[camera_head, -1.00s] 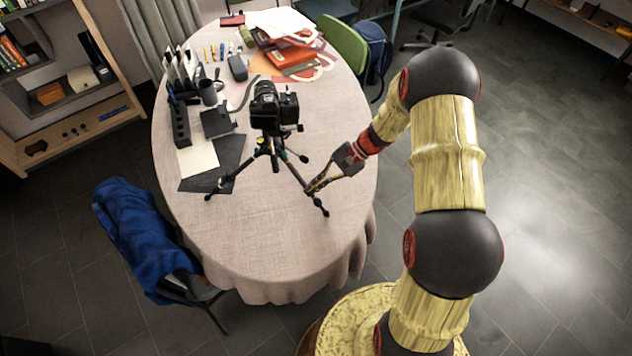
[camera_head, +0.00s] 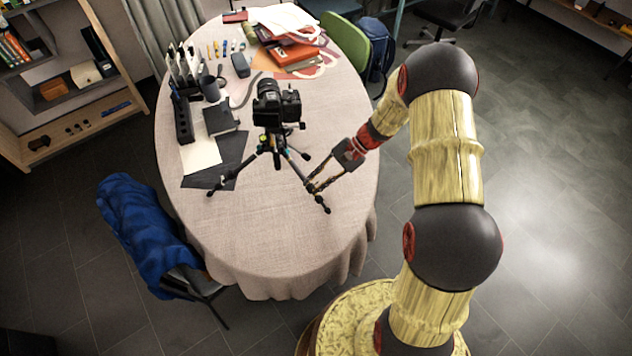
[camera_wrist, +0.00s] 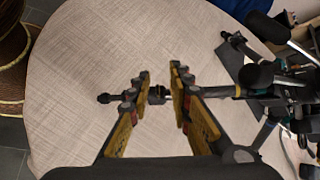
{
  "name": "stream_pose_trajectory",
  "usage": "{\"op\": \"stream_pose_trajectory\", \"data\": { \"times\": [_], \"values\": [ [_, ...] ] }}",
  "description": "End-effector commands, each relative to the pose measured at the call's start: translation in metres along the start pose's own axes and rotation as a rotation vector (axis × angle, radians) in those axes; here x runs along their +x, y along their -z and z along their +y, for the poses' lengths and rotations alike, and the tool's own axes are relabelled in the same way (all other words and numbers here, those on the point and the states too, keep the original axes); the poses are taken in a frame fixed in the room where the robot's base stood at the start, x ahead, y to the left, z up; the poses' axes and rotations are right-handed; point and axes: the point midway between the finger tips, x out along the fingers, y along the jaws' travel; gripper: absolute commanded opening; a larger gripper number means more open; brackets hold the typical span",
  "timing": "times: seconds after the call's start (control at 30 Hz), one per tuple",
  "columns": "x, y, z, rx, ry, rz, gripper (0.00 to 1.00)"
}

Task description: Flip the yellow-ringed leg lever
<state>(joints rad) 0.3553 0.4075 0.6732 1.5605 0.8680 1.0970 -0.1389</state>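A black tripod with a camera (camera_head: 277,105) stands upright on the cloth-covered table (camera_head: 285,235). My gripper (camera_head: 316,184) is at its right front leg (camera_head: 295,170), low over the cloth. In the wrist view the two yellow-and-black fingers of my gripper (camera_wrist: 162,72) are apart, with a clear gap. The leg (camera_wrist: 222,91) runs sideways across this gap, and a small dark clamp or lever part (camera_wrist: 156,94) shows between the fingers. I cannot tell whether a finger touches it.
Dark and pale sheets (camera_head: 203,154), a black holder (camera_head: 183,120) and a mug (camera_head: 210,88) lie left of the tripod. Papers and folders (camera_head: 290,50) cover the far end. The table's front is clear. A chair with a blue cloth (camera_head: 145,235) stands front left.

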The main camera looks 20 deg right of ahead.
Motion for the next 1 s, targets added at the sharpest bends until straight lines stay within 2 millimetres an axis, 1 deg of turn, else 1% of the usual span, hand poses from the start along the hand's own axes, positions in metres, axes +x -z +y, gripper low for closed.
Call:
{"op": "stream_pose_trajectory", "data": {
  "times": [0.23,0.37,0.47,0.7,0.8,0.9,1.0],
  "values": [
    [0.0,0.0,0.001,0.0,0.0,0.0,0.21],
    [-0.008,0.0,0.0,0.0,0.001,0.0,0.21],
    [-0.023,0.001,0.0,0.0,0.002,0.002,0.21],
    [-0.072,0.001,0.0,0.0,0.002,0.003,0.21],
    [-0.09,0.001,0.0,0.0,0.001,0.002,0.21],
    [-0.104,0.001,0.0,0.001,0.001,0.001,0.21],
    [-0.114,0.001,0.0,0.0,0.0,0.0,0.21]
  ]
}}
